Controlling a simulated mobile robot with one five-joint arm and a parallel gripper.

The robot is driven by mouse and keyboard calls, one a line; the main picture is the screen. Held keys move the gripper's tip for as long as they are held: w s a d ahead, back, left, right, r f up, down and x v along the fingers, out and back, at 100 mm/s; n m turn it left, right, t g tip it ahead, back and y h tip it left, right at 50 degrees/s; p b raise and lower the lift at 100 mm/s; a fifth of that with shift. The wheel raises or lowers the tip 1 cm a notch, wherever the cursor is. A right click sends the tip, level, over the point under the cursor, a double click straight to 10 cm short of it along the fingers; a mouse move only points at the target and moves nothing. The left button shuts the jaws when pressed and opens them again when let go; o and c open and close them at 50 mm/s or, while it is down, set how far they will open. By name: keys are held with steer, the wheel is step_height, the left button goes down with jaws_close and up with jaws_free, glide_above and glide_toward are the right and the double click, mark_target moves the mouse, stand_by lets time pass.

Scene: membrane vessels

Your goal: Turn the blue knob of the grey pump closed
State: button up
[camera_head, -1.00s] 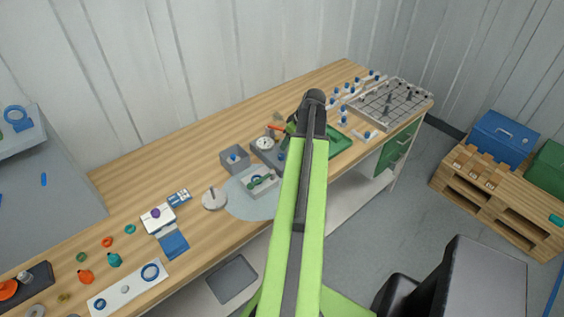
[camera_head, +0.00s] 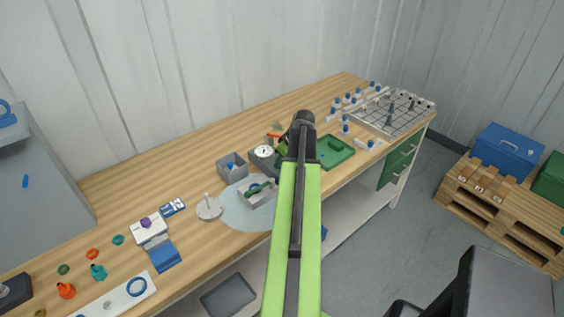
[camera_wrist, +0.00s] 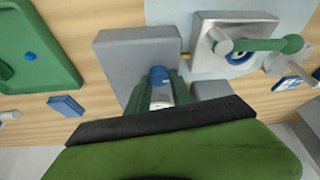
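In the wrist view, a grey block (camera_wrist: 128,52), which looks like the pump, lies just beyond my gripper (camera_wrist: 161,82). A blue knob-like end (camera_wrist: 158,74) on a pale cylinder (camera_wrist: 161,95) shows between the two green fingers, one on each side. I cannot tell whether the fingers touch it or whether the cylinder is joined to the block. In the head view, my arm covers the gripper and much of this area. A grey block with a round white gauge (camera_head: 264,152) shows just left of the arm.
A metal fixture with a green lever (camera_wrist: 272,45) stands close right of the block, on a pale round mat (camera_head: 238,212). A green tray (camera_head: 335,150) lies right of my arm. A grey open box (camera_head: 231,168) stands to the left. Bare wood runs along the back.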

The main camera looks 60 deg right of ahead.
jaws_close()
steer(key=shift+m, duration=0.4)
steer(key=m+h, duration=0.1)
steer(key=m, duration=0.1)
steer(key=shift+a+m, duration=0.15)
steer(key=shift+m, duration=0.25)
steer(key=m+h, duration=0.1)
steer(key=m, duration=0.1)
steer(key=m+g, duration=0.1)
steer(key=m, duration=0.1)
steer(key=shift+w+m+g+h, duration=0.1)
steer(key=shift+m+g+h, duration=0.2)
steer(key=shift+h, duration=0.1)
steer(key=m, duration=0.2)
steer(key=m+g+h, duration=0.1)
steer(key=m, duration=0.1)
steer(key=shift+w+m+g, duration=0.1)
steer(key=shift+m+g, duration=0.2)
steer(key=m+g, duration=0.1)
steer(key=m, duration=0.4)
steer(key=shift+g, duration=0.4)
